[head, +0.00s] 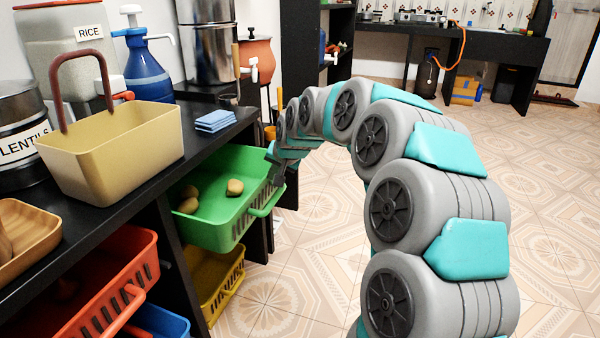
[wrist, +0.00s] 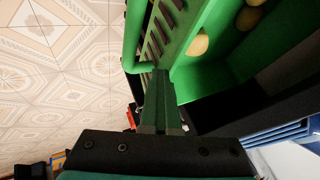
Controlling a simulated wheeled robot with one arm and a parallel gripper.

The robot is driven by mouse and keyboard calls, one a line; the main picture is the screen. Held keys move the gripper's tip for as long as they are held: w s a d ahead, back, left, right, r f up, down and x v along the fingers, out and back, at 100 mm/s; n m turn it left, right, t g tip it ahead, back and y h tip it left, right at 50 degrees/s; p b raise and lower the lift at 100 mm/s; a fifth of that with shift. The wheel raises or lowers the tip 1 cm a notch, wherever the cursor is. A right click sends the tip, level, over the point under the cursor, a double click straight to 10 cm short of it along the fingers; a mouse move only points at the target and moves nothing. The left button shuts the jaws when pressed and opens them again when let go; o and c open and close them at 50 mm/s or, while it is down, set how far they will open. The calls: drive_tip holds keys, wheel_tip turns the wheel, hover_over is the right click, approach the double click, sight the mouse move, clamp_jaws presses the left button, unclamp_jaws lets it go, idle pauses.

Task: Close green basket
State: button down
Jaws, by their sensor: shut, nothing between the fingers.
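The green basket (head: 205,222) is pulled out from the shelf under the black counter, with several potato-like items (head: 235,187) inside. Its handle (head: 268,203) sticks out at the front right. In the head view my gripper (head: 277,174) is at the basket's far front corner. In the wrist view the shut, empty gripper (wrist: 157,85) lies against or very near the green basket's (wrist: 215,65) slotted front wall, by the end of its handle (wrist: 137,68). I cannot tell whether they touch.
Below are a yellow basket (head: 222,285) and, nearer, a pulled-out red basket (head: 95,290). On the counter stand a cream basket (head: 110,150), blue cloths (head: 215,121) and a blue dispenser (head: 147,75). The tiled floor (head: 300,270) to the right is open.

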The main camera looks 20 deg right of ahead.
drive_tip(key=w+a+p, duration=0.2)
drive_tip(key=w+a, duration=0.4)
drive_tip(key=a, duration=0.3)
drive_tip(key=shift+w+a, duration=0.2)
drive_tip(key=shift+w, duration=0.2)
drive_tip(key=shift+r, duration=0.15)
drive_tip(key=s+d+r, duration=0.5)
drive_tip(key=s+r, duration=0.2)
drive_tip(key=s, duration=0.2)
drive_tip(key=s+d+f+n+g+p, duration=0.1)
drive_tip(key=s+f+n+g, duration=0.1)
drive_tip(key=s, duration=1.4)
drive_tip(key=s+d+f+n+g+h+p, duration=0.1)
drive_tip(key=s+d+f+n+g, duration=0.1)
drive_tip(key=s, duration=1.5)
drive_tip(key=s+d+f+n+g+h+p, duration=0.1)
drive_tip(key=s+f+g, duration=0.3)
drive_tip(key=s, duration=1.2)
drive_tip(key=shift+s+d+f+n+g, duration=0.2)
drive_tip(key=shift+s+d+n+g, duration=0.2)
drive_tip(key=shift+d+g, duration=0.3)
